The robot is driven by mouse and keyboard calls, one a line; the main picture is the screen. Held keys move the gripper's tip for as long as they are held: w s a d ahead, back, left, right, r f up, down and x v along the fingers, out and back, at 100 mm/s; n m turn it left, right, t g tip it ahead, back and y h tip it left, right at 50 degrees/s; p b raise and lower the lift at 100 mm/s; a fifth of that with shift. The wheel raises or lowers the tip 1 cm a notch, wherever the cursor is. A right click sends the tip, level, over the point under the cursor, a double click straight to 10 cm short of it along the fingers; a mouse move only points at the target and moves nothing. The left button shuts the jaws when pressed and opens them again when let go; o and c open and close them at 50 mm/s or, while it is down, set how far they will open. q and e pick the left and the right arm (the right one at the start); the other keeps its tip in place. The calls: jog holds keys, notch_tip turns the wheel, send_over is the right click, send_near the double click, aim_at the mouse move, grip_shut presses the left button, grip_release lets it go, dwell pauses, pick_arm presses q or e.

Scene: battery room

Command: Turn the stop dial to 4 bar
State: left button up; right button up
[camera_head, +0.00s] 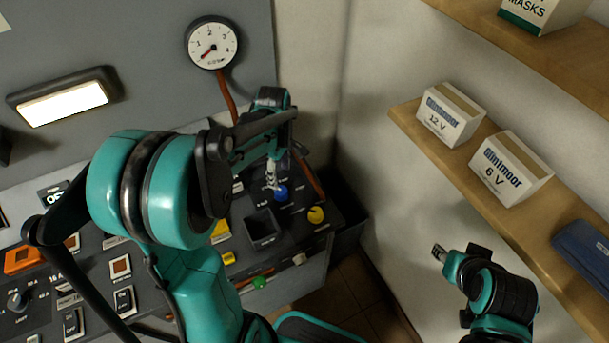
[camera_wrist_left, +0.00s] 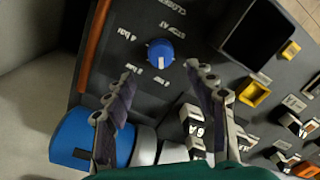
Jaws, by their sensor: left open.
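The stop dial is a small blue knob (camera_wrist_left: 160,53) on a dark panel, with bar labels printed around it, one reading 4 bar. Its exact setting is too small to tell. In the head view the blue knob (camera_head: 281,193) shows just below my left gripper (camera_head: 272,172). In the left wrist view my left gripper (camera_wrist_left: 163,78) is open, its two fingers apart and the knob beyond the gap between their tips, with nothing held. My right gripper (camera_head: 439,253) is off to the right near the shelf wall, away from the panel; its jaw state is unclear.
A round gauge (camera_head: 212,43) hangs on the grey wall with a red-brown hose below. A blue cylinder (camera_wrist_left: 88,138) lies close to the left finger. Boxes (camera_head: 511,168) stand on the right shelf.

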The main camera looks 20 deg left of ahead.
aim_at(281, 190)
pick_arm(q)
jog(key=shift+f, duration=0.3)
notch_tip(281, 190, down, 7)
jog(key=b, duration=0.2)
jog(key=shift+s+f+b, duration=0.1)
jog(key=shift+s+b, duration=0.05)
jog(key=shift+b, duration=0.25)
jog(key=c, duration=1.2)
